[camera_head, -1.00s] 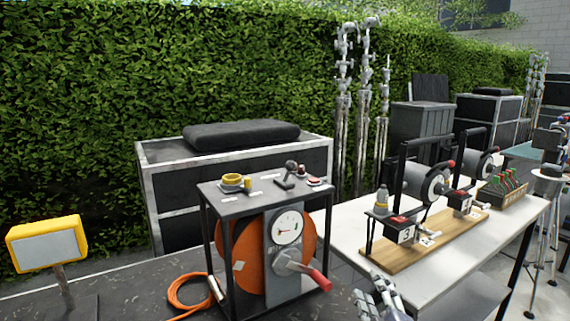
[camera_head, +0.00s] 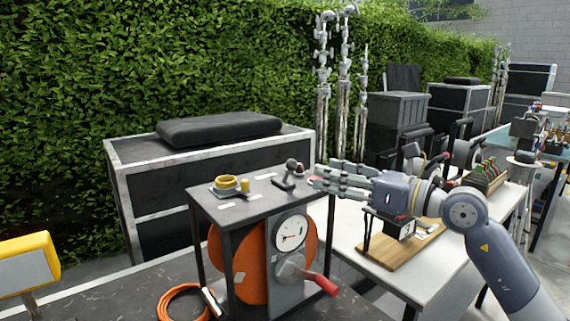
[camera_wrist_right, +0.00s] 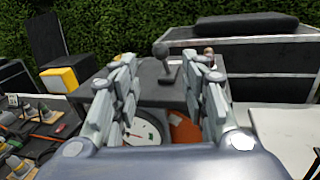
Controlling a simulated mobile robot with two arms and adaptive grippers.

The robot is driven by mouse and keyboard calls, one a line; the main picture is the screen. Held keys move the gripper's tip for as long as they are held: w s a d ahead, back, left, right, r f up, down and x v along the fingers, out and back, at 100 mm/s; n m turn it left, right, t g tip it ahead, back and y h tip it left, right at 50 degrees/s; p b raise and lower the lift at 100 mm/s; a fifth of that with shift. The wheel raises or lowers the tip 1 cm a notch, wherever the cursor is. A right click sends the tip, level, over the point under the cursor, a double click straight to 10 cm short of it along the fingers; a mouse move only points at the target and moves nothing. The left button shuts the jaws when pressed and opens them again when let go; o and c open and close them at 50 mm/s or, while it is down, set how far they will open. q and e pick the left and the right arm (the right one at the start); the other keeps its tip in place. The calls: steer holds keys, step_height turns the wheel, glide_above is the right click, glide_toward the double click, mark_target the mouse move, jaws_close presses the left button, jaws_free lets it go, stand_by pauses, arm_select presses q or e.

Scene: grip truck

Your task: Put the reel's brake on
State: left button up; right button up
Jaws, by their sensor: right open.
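The reel (camera_head: 255,262) is an orange drum in a black frame, with a round dial (camera_head: 290,231) and a red-handled crank (camera_head: 318,283) on its front. On the frame's top (camera_head: 262,206) stands a small lever with a dark round knob (camera_head: 290,168); I cannot tell which part is the brake. My right gripper (camera_head: 318,178) is open and empty, just right of the lever and pointing left at it, apart from it. In the right wrist view the knobbed lever (camera_wrist_right: 163,60) shows upright between and beyond the open fingers. My left gripper is not in view.
A yellow cup-like ring (camera_head: 226,182) sits on the top's left part. A yellow lamp (camera_head: 30,262) stands at far left. An orange cable (camera_head: 183,303) lies beside the frame. A white table (camera_head: 352,222) with a wooden board (camera_head: 405,252) is at right, partly behind my arm.

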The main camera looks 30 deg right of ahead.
mark_target(292, 162)
steer(key=p+x, duration=0.2)
steer(key=x, duration=0.4)
steer(key=shift+d+r+p, duration=0.1)
steer(key=shift+r+p, duration=0.1)
steer(key=shift+p, duration=0.15)
steer(key=shift+p+x, duration=0.85)
steer(key=shift+x, duration=0.65)
steer(key=shift+w+a+f+p, duration=0.2)
steer(key=shift+w+a+p, duration=0.1)
steer(key=shift+w, duration=0.4)
jaws_close()
